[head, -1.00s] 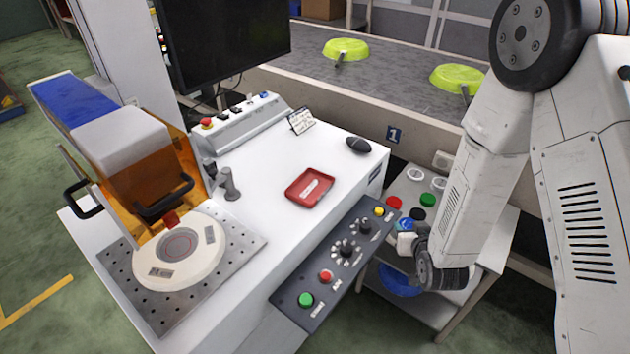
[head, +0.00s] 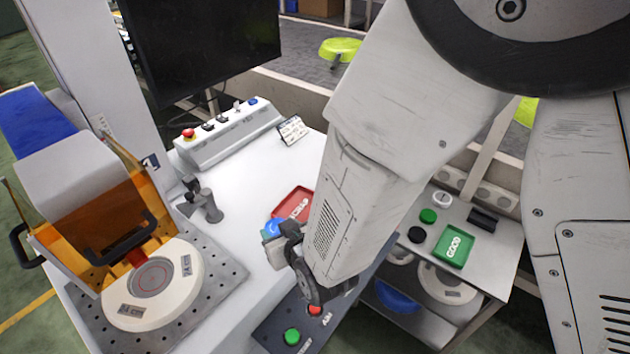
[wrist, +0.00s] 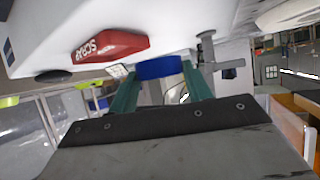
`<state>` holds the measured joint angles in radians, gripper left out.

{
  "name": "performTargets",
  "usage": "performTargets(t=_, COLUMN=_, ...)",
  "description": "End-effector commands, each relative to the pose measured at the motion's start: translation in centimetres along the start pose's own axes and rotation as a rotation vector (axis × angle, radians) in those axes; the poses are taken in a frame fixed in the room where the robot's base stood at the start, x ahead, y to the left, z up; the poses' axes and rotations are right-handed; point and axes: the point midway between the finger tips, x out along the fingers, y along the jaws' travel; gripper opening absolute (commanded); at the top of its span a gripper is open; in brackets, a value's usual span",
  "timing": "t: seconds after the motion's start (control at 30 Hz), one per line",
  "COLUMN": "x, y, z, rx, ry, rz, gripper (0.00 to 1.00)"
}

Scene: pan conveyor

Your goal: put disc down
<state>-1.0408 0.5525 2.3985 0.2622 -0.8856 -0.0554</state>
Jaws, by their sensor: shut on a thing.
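My gripper (head: 272,236) is shut on a blue disc (head: 274,226). In the wrist view the disc (wrist: 158,68) sits between the two green fingertips (wrist: 160,78). In the head view my gripper shows over the white worktop (head: 247,165), at the lower left of the red SCRAP tray (head: 292,203); its height above the top is hard to tell. My arm hides part of the tray. The tray also shows in the wrist view (wrist: 110,46). A green GOOD tray (head: 454,250) lies on the side cart, right of my arm.
The cart (head: 490,262) holds a green disc (head: 428,215), a black disc (head: 416,234) and a white disc (head: 442,199). A button panel (head: 270,332) edges the worktop. A marking machine (head: 85,205) stands left, a clamp (head: 207,205) and control box (head: 228,133) behind.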

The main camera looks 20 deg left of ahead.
Motion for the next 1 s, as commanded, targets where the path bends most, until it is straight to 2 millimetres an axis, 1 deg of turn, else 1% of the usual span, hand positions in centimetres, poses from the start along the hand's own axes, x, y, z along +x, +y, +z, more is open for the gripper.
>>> performTargets(t=0.03, x=1.0, y=1.3, z=-0.4, rx=0.003, ry=0.002, rz=0.005, gripper=0.24)
performTargets(t=0.2, x=3.7, y=4.7, z=-1.4, rx=0.001, ry=0.002, rz=0.003, gripper=0.24)
performTargets(t=0.3, x=5.1, y=6.6, z=-1.9, rx=0.002, ry=0.002, rz=0.004, gripper=0.24)
performTargets(t=0.4, x=6.1, y=7.9, z=-2.2, rx=0.0, ry=0.001, rz=0.003, gripper=0.24)
performTargets(t=0.63, x=7.0, y=9.2, z=-2.6, rx=0.001, ry=0.001, rz=0.003, gripper=0.24)
performTargets(t=0.73, x=7.7, y=10.1, z=-2.6, rx=0.001, ry=0.0, rz=0.004, gripper=0.24)
performTargets(t=0.8, x=8.2, y=9.9, z=-1.2, rx=0.001, ry=-0.005, rz=0.002, gripper=0.24)
performTargets(t=0.9, x=9.0, y=9.9, z=0.1, rx=0.001, ry=-0.003, rz=0.002, gripper=0.24)
performTargets(t=1.0, x=9.2, y=9.9, z=0.4, rx=0.001, ry=0.001, rz=0.002, gripper=0.24)
